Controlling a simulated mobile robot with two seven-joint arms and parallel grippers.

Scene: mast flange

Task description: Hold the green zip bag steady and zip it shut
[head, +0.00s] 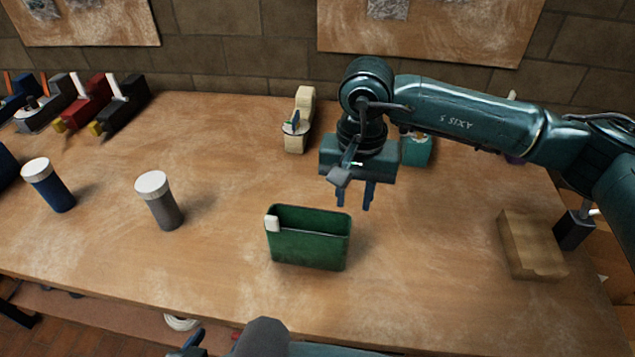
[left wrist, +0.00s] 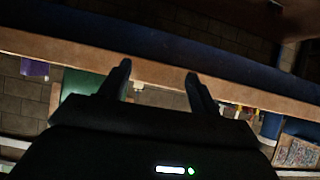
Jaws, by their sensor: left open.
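The green zip bag (head: 308,248) stands upright on the table, its top gaping open. A white slider tab (head: 272,223) sits at the left end of its rim. My right gripper (head: 355,198) points down above and just behind the bag's right end, fingers apart, not touching it. My left gripper (head: 187,345) is at the bottom edge of the head view, low in front of the table and away from the bag. In the left wrist view its two fingers (left wrist: 158,82) are spread with nothing between them. A green surface (left wrist: 82,84) shows there, partly hidden; I cannot tell whether it is the bag.
A grey white-capped jar (head: 160,205) and a blue one (head: 50,188) stand left of the bag. A tan block (head: 532,245) lies at the right. A cream object (head: 298,120) and a teal box (head: 417,150) stand behind. The table around the bag is clear.

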